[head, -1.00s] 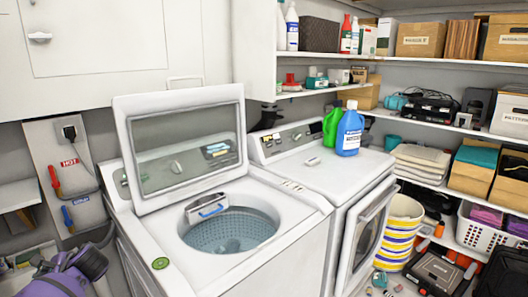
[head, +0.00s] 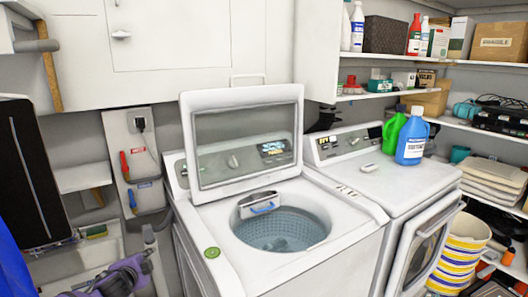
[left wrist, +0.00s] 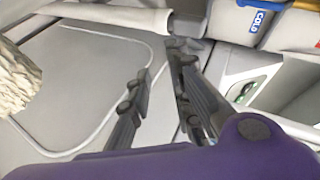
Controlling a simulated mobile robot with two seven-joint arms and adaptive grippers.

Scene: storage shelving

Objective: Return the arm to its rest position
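My left arm, with its purple gripper body, is low at the left in the head view. Its left gripper (head: 148,240) is beside the left side of the open-lidded washer (head: 365,218), in front of the wall panel (head: 137,160) with the red and blue handles. In the left wrist view the two dark fingers of the left gripper (left wrist: 158,62) stand apart with nothing seen between them. The blue COLD label (left wrist: 262,21) shows beyond them. My right gripper is not in view.
The washer's glass lid (head: 245,145) stands up. A dryer (head: 430,225) carries a green bottle (head: 393,130) and a blue bottle (head: 412,138). Loaded shelves (head: 455,62) line the right. A black upright item (head: 35,170) stands at far left.

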